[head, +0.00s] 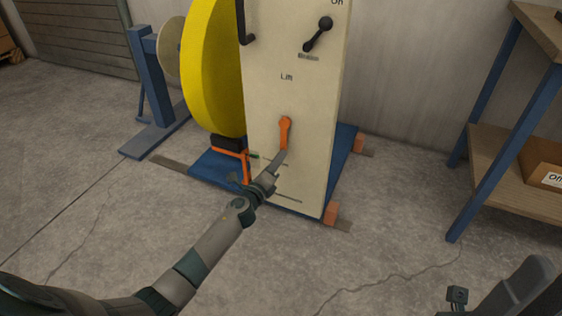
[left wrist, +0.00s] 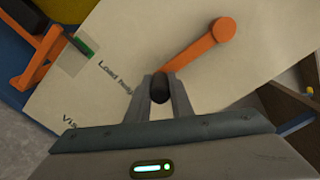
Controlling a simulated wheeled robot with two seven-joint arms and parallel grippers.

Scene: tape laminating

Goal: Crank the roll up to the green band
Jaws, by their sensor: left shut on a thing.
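The yellow roll (head: 212,70) stands upright on the left of a cream machine panel (head: 310,165). An orange crank (head: 285,130) sits low on the panel, under the word "Lift". In the left wrist view the crank arm (left wrist: 200,48) slants down-left from its hub to a black knob (left wrist: 159,90). My left gripper (head: 274,170) is shut on that knob. The green band (head: 254,155) is a small mark at the panel's left edge; it also shows in the left wrist view (left wrist: 84,47). An orange bracket (head: 245,167) lies close beside it; their exact alignment is unclear.
A blue base (head: 212,170) with orange blocks (head: 331,212) carries the machine. A black lever (head: 318,34) is higher on the panel. A blue stand (head: 152,85) is at left. A shelf (head: 510,200) with a cardboard box (head: 540,165) is at right. The floor in front is clear.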

